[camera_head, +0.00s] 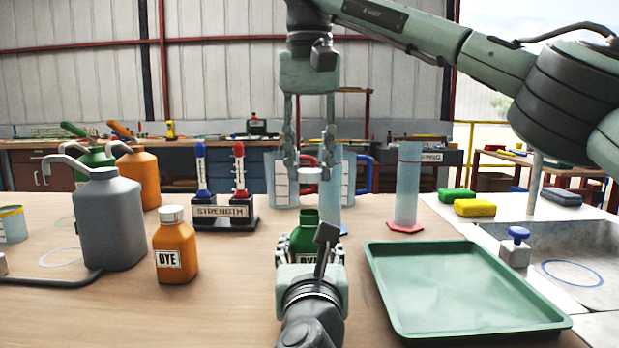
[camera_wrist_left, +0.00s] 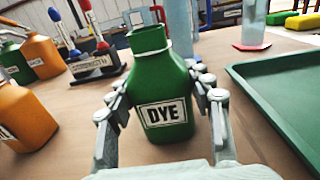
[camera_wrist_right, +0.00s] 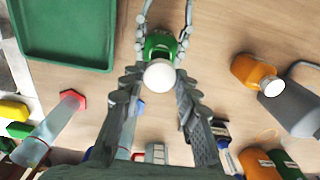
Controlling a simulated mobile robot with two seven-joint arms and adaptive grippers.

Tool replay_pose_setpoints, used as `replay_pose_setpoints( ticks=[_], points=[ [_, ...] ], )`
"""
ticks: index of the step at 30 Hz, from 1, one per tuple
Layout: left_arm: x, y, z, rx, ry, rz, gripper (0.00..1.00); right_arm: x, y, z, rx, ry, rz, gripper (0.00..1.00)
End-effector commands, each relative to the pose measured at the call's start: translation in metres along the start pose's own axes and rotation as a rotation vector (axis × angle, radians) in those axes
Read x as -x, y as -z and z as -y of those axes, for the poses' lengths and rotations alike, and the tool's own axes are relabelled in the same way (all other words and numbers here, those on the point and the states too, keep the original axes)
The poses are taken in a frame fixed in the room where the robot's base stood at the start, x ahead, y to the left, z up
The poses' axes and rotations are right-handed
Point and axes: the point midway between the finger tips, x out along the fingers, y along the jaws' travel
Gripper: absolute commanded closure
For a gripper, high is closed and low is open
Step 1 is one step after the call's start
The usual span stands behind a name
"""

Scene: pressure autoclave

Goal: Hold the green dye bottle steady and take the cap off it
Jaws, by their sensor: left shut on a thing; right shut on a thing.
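The green dye bottle (camera_head: 304,238) stands upright on the table, and its bare green neck shows in the left wrist view (camera_wrist_left: 150,38). My left gripper (camera_head: 309,256) is shut around its body, with a finger on each side of the DYE label in the left wrist view (camera_wrist_left: 167,105). My right gripper (camera_head: 311,170) points down above the bottle and is shut on the white cap (camera_head: 311,175). The cap is clear of the neck, with a gap between them. In the right wrist view the cap (camera_wrist_right: 160,75) hides part of the bottle (camera_wrist_right: 160,44).
An orange dye bottle (camera_head: 175,252) with a white cap and a grey jug (camera_head: 110,222) stand left. A green tray (camera_head: 460,290) lies close on the right. Behind stand the STRENGTH rack (camera_head: 221,213), clear jugs with coloured handles and a cylinder (camera_head: 407,185) with a red base.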

Motion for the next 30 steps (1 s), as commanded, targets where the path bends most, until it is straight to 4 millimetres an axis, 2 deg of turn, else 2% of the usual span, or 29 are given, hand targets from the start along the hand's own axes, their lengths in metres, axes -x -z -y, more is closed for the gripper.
replay_pose_setpoints(
  ticks=[7, 8, 13, 23, 26, 30],
  points=[
    [0.0, 0.0, 0.0, -0.001, -0.001, -0.001, 1.0, 0.003, 0.0, 0.0, 0.0, 0.001, 0.001, 1.0],
    [0.0, 0.0, 0.0, -0.001, -0.001, -0.001, 0.48, 0.003, 0.0, 0.0, 0.0, 0.001, 0.001, 1.0],
    [0.0, 0.0, 0.0, 0.0, -0.001, -0.001, 0.27, 0.002, 0.0, 0.0, 0.0, 0.001, 0.001, 1.0],
    [0.001, 0.0, 0.0, 0.0, 0.0, 0.0, 0.25, 0.002, 0.0, 0.0, 0.0, 0.001, 0.001, 1.0],
    [0.008, 0.0, 0.001, 0.001, 0.002, 0.0, 0.25, 0.002, 0.0, 0.0, 0.0, 0.001, 0.001, 1.0],
    [0.032, 0.001, 0.001, 0.002, 0.004, -0.001, 0.25, 0.002, 0.0, 0.0, 0.0, 0.001, 0.001, 1.0]
  ],
)
